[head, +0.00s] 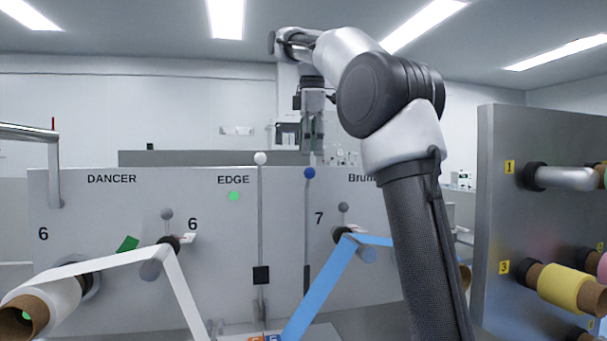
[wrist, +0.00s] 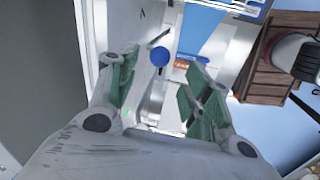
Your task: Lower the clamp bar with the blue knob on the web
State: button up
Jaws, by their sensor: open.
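The blue knob (head: 309,173) tops a thin upright rod in front of the grey machine panel, left of the number 7. In the wrist view the blue knob (wrist: 159,56) appears between and beyond my green-padded fingers. My gripper (head: 312,142) points down just above the knob in the head view. It is open and empty; both fingers (wrist: 160,82) stand apart and I see no contact with the knob. The blue web (head: 320,285) slopes down beside the rod and also shows in the wrist view (wrist: 204,32). The clamp bar itself is not clearly visible.
A white knob (head: 260,158) on a similar rod stands left of the blue one. A white web (head: 180,290) runs from a roll at left. A side panel (head: 505,220) with rolls stands at right. A brown crate (wrist: 272,62) shows in the wrist view.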

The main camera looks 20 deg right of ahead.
aim_at(310, 174)
jog(key=f, duration=0.2)
jog(key=w+f, duration=0.1)
jog(key=f, duration=0.4)
jog(key=shift+w+d+f, duration=0.25)
jog(key=shift+d+f, duration=0.05)
grip_shut()
